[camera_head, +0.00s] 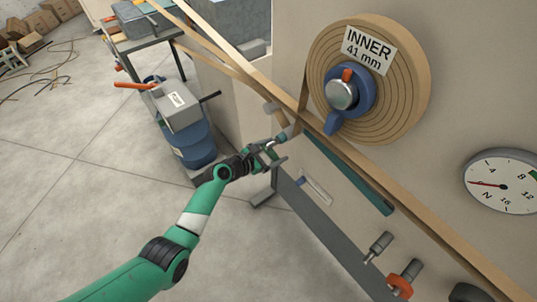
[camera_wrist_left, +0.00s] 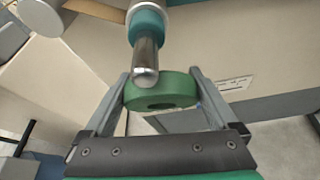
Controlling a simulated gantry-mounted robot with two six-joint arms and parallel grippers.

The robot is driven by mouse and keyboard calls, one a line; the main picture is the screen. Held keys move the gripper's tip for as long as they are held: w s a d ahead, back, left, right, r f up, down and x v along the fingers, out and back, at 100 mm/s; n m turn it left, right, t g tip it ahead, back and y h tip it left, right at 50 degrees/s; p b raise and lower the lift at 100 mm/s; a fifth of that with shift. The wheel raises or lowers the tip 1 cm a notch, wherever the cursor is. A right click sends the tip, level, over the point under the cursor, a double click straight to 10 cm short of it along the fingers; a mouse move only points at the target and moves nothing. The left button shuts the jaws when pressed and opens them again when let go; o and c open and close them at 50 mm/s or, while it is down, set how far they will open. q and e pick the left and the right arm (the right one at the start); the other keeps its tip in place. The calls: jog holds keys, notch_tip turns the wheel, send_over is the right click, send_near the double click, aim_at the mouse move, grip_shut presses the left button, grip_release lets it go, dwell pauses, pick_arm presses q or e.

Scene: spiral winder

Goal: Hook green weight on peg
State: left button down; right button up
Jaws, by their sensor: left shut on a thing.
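My left gripper (camera_head: 268,154) is beside the machine front in the head view, below and left of the spiral roll. In the left wrist view its two fingers (camera_wrist_left: 160,95) are shut on the green weight (camera_wrist_left: 178,90), a thick ring with a dark hole. A metal peg with a rounded end (camera_wrist_left: 146,58) and a teal collar comes down in front of the weight's far rim. The peg tip overlaps the ring in the picture; I cannot tell whether they touch. In the head view the weight is too small to make out clearly. My right gripper is not in view.
The wound roll labelled INNER 41 mm (camera_head: 408,92) has a blue clamp (camera_head: 334,122). A teal bar (camera_head: 350,175) slopes along the front. A bare grey peg (camera_head: 378,246), an orange weight (camera_head: 404,281) and a dial (camera_head: 503,184) are right. A blue drum (camera_head: 196,148) stands left.

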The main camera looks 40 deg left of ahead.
pick_arm(q)
jog(key=shift+s+a+r+p, duration=0.1)
jog(key=shift+p, duration=0.35)
jog(key=s+a+p, duration=0.3)
jog(key=s+p, duration=0.3)
jog(key=s, duration=0.8)
jog(key=shift+s+a+r, duration=0.35)
jog(key=shift+s+r, duration=0.05)
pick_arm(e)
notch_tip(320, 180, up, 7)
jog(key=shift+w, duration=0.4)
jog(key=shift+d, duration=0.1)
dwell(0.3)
